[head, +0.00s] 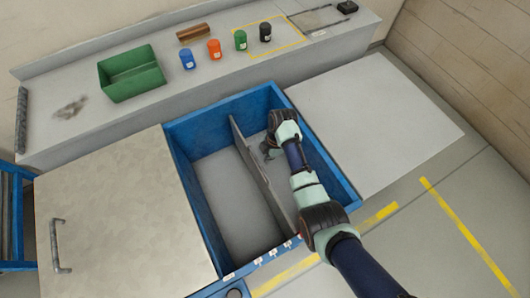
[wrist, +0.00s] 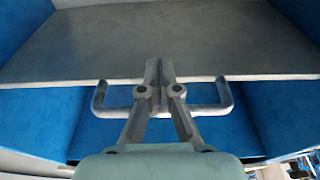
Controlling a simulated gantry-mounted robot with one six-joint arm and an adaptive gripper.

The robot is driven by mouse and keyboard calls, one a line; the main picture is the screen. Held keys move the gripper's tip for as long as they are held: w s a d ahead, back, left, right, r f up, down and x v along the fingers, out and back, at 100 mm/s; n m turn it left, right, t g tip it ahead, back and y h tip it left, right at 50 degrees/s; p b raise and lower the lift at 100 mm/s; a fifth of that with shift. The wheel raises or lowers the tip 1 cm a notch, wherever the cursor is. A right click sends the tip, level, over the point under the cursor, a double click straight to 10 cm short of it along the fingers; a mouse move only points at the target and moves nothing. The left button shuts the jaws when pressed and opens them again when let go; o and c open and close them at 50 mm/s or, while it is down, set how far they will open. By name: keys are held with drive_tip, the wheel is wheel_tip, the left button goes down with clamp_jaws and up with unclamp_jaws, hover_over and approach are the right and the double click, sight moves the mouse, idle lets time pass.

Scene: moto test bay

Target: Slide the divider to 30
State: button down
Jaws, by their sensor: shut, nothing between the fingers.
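The grey divider (head: 258,172) stands upright across the blue drawer (head: 205,215), running from its back wall to its front wall, right of the drawer's middle. Small white tags (head: 273,252) line the drawer's front rim; their numbers are too small to read. My gripper (head: 267,151) is low inside the drawer, just right of the divider towards its back half. In the wrist view, my gripper's fingers (wrist: 159,65) are together and empty, crossing over a grey U-shaped handle (wrist: 100,97) in front of a grey panel (wrist: 215,45). I cannot tell whether they touch it.
Drawer walls stand close around my gripper. A pale cover (head: 110,220) lies left of the drawer and a grey panel (head: 370,115) right. On the shelf behind stand a green bin (head: 132,75), several coloured canisters (head: 214,50) and a brown block (head: 193,33).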

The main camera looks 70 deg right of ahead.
drive_tip(key=w+a+p, duration=0.2)
drive_tip(key=w+a, duration=0.3)
drive_tip(key=shift+a, duration=0.35)
idle(0.4)
drive_tip(key=shift+w+a, duration=1.6)
drive_tip(key=shift+a, duration=0.25)
wheel_tip(320, 180, up, 10)
drive_tip(key=s+d+p, duration=0.1)
drive_tip(key=p, duration=1)
